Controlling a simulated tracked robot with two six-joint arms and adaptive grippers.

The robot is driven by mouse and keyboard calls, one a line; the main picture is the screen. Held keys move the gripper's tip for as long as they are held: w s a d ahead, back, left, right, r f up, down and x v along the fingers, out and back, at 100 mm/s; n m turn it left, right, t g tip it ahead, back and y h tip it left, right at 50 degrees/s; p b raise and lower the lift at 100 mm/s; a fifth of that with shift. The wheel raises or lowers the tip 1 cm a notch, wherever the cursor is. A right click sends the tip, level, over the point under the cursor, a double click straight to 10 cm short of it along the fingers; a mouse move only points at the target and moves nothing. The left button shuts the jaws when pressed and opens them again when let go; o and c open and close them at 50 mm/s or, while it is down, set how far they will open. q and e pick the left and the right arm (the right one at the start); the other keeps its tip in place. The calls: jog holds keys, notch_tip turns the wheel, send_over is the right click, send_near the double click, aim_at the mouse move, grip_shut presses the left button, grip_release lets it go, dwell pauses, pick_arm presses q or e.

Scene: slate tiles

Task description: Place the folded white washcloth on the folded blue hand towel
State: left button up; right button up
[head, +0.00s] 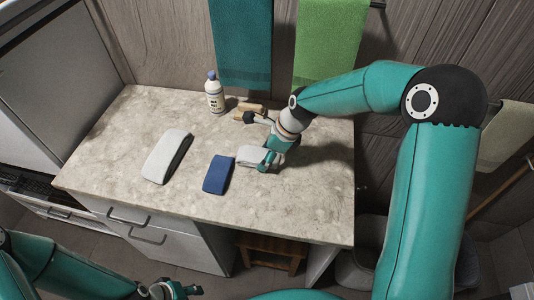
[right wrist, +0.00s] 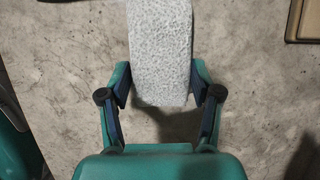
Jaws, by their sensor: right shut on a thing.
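The folded white washcloth (head: 250,154) is on the right of the counter, just right of the folded blue hand towel (head: 218,174). My right gripper (head: 268,161) is shut on the washcloth near its right end. In the right wrist view the washcloth (right wrist: 160,50) lies between the two fingers, its far end cut off by the top edge. I cannot tell if it is clear of the counter. The blue hand towel lies flat with nothing on it. My left gripper (head: 174,290) is low at the bottom edge, off the counter; its jaws are too small to read.
A larger folded white-grey towel (head: 165,153) lies on the counter (head: 110,160) to the left. A white bottle (head: 214,94) with a blue cap and a wooden brush (head: 250,108) are at the back. The counter's front left is free.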

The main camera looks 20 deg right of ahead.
jog(key=o, duration=0.5)
jog(key=shift+f, duration=0.1)
jog(key=o, duration=0.5)
